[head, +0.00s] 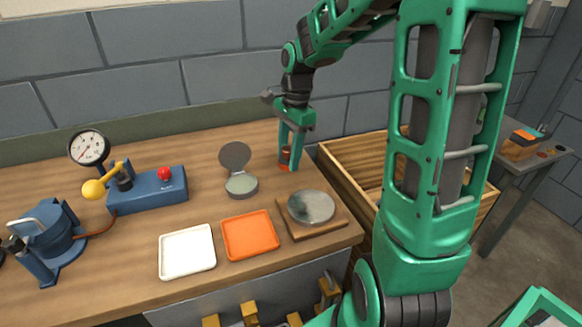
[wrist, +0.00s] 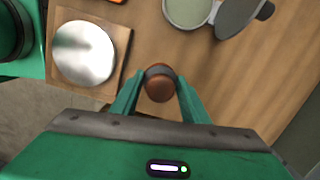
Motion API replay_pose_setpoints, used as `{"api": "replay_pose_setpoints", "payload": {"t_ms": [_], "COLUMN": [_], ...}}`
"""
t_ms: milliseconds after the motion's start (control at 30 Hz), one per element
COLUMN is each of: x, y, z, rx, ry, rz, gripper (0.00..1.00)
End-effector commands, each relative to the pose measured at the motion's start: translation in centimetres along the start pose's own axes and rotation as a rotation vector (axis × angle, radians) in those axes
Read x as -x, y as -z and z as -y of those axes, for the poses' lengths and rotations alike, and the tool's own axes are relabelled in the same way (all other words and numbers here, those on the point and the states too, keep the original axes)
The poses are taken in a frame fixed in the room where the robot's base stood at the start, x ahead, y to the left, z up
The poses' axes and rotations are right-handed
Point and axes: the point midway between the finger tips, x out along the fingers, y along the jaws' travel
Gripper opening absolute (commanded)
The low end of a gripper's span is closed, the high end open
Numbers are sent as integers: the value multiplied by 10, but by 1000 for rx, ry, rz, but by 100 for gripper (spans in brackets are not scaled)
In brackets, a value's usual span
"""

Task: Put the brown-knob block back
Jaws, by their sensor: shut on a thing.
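The brown-knob block (head: 286,157) is at the back right of the workbench, a small upright piece with a reddish-brown lower part. My gripper (head: 291,150) points down with its two green fingers closed around it. In the wrist view, the round brown knob (wrist: 160,87) sits between the fingertips (wrist: 157,82), with a dark band beside it. Its lower part is mostly hidden there. I cannot tell whether it touches the bench or hangs just above it.
An open round case with a hinged lid (head: 241,186) stands left of my gripper. A silver disc (head: 311,207) lies on a wooden board. Orange (head: 250,235) and white (head: 187,251) trays lie in front. A blue gauge unit (head: 150,190) is left, a wooden crate (head: 345,180) right.

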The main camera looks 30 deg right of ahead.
Motion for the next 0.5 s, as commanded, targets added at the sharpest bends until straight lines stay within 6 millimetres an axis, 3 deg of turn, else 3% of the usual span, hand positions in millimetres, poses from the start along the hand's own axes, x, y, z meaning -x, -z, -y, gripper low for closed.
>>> {"api": "replay_pose_setpoints", "payload": {"t_ms": [100, 267, 500], "x": [-6, -11, -39], "y": [14, 20, 23], "z": [4, 6, 6], "rx": [-1, -1, -1], "ry": [0, 1, -2], "rz": [0, 0, 1], "gripper": [9, 9, 9]}}
